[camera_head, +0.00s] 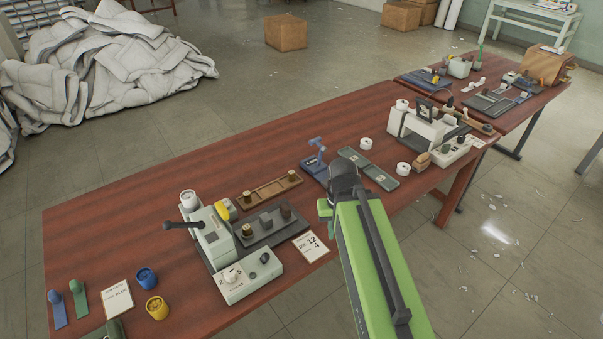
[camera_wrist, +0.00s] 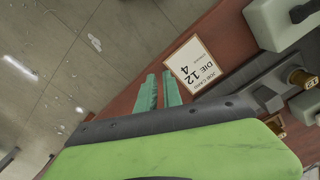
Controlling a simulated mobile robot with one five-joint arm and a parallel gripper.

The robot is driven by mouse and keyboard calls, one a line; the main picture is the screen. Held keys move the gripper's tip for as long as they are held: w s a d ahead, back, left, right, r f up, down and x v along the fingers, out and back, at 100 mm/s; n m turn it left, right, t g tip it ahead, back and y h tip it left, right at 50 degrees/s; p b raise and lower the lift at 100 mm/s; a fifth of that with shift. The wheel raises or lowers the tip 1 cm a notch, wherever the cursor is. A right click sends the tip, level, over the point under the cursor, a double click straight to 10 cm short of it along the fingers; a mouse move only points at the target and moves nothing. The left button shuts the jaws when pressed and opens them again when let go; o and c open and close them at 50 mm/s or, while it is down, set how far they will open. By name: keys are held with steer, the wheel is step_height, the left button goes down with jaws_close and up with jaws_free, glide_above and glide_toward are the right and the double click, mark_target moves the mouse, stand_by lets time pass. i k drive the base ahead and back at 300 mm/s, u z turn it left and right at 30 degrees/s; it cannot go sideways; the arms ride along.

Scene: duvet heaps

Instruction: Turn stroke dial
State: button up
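A white-and-grey lever press (camera_head: 213,238) stands on the red-brown table (camera_head: 130,215). Its low front box carries a pale dial (camera_head: 231,273) with a "2" beside it and a dark knob (camera_head: 265,257); no stroke label is legible. In the wrist view the pale box with a dark knob (camera_wrist: 300,12) shows at the top right. A job card (camera_head: 310,246) reading "DIE 12" and "4" lies beside the press; it also shows in the wrist view (camera_wrist: 194,66). My gripper (camera_wrist: 161,90) has its two teal fingers apart, empty, beside the card.
Blue and yellow cups (camera_head: 157,307) and another card (camera_head: 117,298) lie left of the press. A wooden rack (camera_head: 272,190) and a blue stand (camera_head: 315,160) are behind it. A second machine (camera_head: 425,130) stands farther right. The table's left middle is bare.

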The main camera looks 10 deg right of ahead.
mark_target(230, 274)
steer(key=z, duration=0.15)
steer(key=k, duration=0.55)
steer(key=u, duration=1.7)
steer(key=k, duration=0.6)
steer(key=z, duration=0.65)
steer(key=i, duration=0.5)
steer(key=u, duration=0.05)
